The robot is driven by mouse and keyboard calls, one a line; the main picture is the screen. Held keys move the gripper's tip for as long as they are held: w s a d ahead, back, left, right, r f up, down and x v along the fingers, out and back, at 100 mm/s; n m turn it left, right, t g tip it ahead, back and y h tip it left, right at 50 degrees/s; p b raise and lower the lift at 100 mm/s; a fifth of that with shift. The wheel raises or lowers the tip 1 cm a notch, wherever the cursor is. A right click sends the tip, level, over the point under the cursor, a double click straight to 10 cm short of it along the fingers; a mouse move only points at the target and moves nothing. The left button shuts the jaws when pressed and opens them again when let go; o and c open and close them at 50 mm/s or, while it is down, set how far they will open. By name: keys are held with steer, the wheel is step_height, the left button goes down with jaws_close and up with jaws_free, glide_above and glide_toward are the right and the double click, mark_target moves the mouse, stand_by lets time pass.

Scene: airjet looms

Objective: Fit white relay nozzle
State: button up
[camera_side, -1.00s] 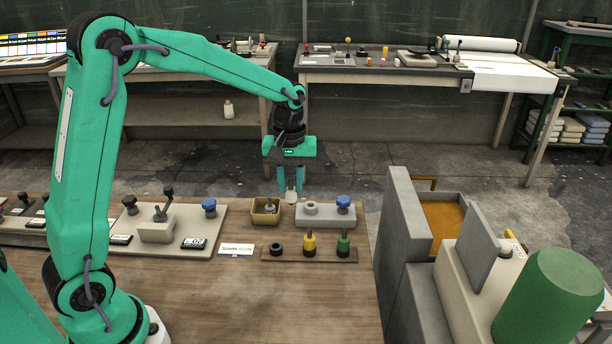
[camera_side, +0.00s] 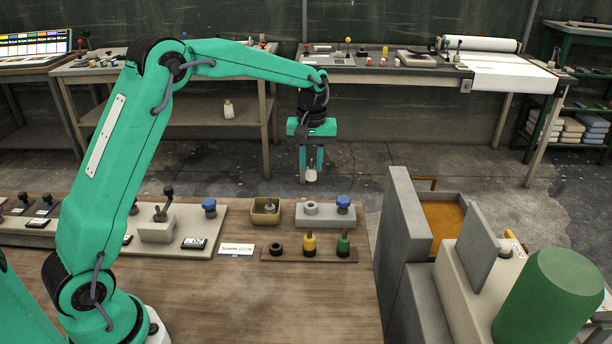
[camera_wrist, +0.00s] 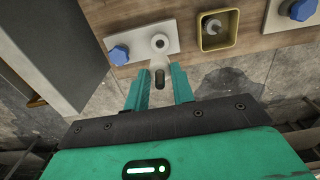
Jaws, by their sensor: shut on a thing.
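My gripper (camera_side: 312,168) is shut on the white nozzle (camera_side: 311,175), which hangs upright between the fingertips. In the wrist view, the nozzle (camera_wrist: 159,79) shows between the two green fingers of my gripper (camera_wrist: 159,86). A pale grey block (camera_side: 324,220) with a round white socket (camera_side: 311,208) and a blue knob (camera_side: 343,202) sits at the bench's far edge. In the side view the nozzle appears above the socket, apart from it. In the wrist view the socket (camera_wrist: 160,41) lies just beyond the nozzle.
A yellow tray (camera_side: 256,219) left of the block holds a grey-white part (camera_side: 269,208). A wooden rack (camera_side: 290,256) in front holds black, yellow and green pieces. A tall grey housing (camera_side: 402,225) stands to the right. The front bench top is clear.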

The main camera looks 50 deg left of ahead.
mark_target(311, 180)
steer(key=shift+f, duration=0.25)
steer(key=shift+f, duration=2.65)
steer(key=shift+f, duration=1.2)
steer(key=o, duration=1.1)
step_height(311, 180, up, 7)
steer(key=shift+r, duration=0.45)
